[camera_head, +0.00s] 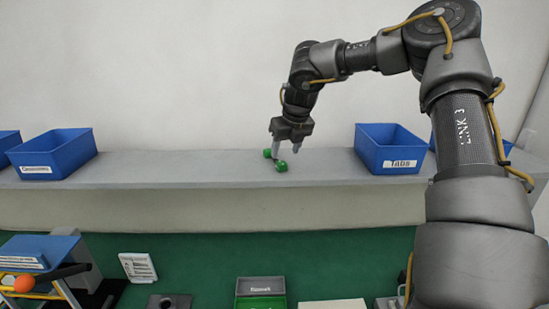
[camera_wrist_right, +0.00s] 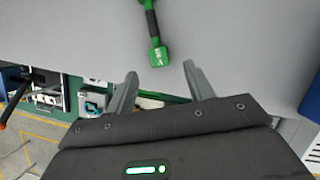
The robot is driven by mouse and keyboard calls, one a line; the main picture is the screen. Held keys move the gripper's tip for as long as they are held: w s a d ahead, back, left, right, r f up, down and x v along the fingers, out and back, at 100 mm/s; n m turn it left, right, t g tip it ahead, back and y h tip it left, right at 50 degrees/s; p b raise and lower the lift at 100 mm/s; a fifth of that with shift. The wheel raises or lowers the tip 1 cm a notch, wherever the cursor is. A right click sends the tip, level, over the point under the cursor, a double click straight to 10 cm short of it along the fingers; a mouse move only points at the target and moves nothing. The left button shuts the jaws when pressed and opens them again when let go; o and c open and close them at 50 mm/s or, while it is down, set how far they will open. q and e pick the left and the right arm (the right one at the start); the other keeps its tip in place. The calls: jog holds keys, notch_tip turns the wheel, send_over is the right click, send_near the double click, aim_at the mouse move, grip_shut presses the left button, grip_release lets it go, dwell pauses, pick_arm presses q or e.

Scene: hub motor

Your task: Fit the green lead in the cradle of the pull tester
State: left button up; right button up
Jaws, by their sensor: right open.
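The green lead (camera_head: 281,166) lies on the grey shelf, with green ends and a dark middle. In the right wrist view the lead (camera_wrist_right: 158,57) lies just beyond my fingertips, its near green end in line with the gap between them. My right gripper (camera_head: 286,149) is open and empty, pointing down close over the lead; its two fingers also show in the right wrist view (camera_wrist_right: 161,70). A device with a black lever and orange knob (camera_head: 24,284) stands at the lower left; I cannot tell if it is the pull tester. No cradle can be made out. My left gripper is not in view.
On the shelf (camera_head: 200,166) stand a blue bin (camera_head: 57,157) at left and a blue bin labelled Tabs (camera_head: 390,150) at right. Below, the green bench holds a small sign (camera_head: 137,267) and a grey-and-green box (camera_head: 260,290). The shelf between the bins is otherwise clear.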

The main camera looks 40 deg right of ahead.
aim_at(282, 163)
jog(key=shift+a, duration=0.1)
jog(key=shift+w+f+p, duration=0.1)
jog(key=shift+f+p, duration=0.55)
jog(key=shift+p, duration=0.6)
jog(key=x, duration=0.1)
jog(key=p+x, duration=0.1)
jog(key=x, duration=0.1)
jog(key=shift+w+d+f, duration=0.15)
jog(key=shift+d+f, duration=0.1)
jog(key=shift+w+f, duration=0.1)
jog(key=shift+f, duration=0.05)
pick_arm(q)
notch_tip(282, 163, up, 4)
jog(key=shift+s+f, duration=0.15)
pick_arm(e)
jog(key=shift+a, duration=0.15)
jog(key=shift+c, duration=0.7)
grip_shut()
